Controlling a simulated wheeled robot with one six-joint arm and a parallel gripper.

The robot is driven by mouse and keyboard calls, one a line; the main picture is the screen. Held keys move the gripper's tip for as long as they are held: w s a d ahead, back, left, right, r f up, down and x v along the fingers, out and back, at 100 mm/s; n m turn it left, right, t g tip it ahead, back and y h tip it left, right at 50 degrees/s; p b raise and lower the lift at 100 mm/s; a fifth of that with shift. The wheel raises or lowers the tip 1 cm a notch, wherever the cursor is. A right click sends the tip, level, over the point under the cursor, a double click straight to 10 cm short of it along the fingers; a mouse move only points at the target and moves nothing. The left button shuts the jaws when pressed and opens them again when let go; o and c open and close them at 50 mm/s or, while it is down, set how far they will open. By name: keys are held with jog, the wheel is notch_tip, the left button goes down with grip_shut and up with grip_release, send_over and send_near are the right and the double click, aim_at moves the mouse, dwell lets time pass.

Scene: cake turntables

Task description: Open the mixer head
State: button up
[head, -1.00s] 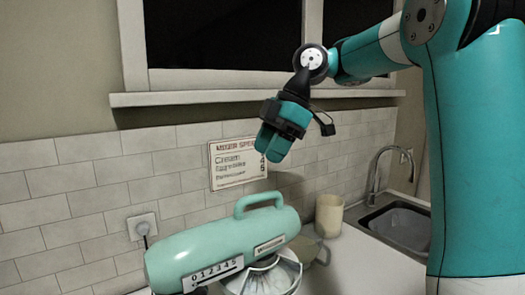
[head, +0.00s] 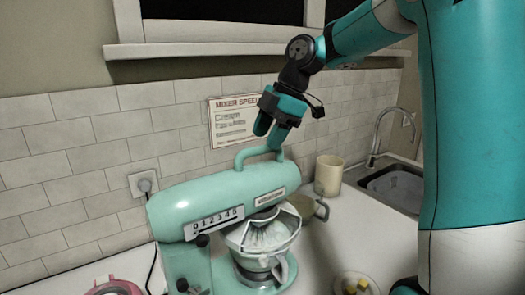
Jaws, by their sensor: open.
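The mint green stand mixer (head: 220,205) stands on the white counter with its head level over the bowl (head: 262,238). A curved handle (head: 259,150) rises from the top of the head. A speed scale with numbers and a small dark lever is on the head's side. My gripper (head: 270,138) is open, pointing down just above the handle. Its fingers overlap the top of the handle in this view, and I cannot tell whether they touch it or straddle it.
A cream canister (head: 328,175) and a greenish jug (head: 308,207) stand behind the bowl. A sink (head: 393,190) with a tap is at the right. A dish with yellow pieces (head: 357,284) is at front right. A pink object (head: 115,287) lies at front left.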

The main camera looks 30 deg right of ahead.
jog(key=shift+x, duration=1.45)
jog(key=shift+c, duration=0.4)
grip_shut()
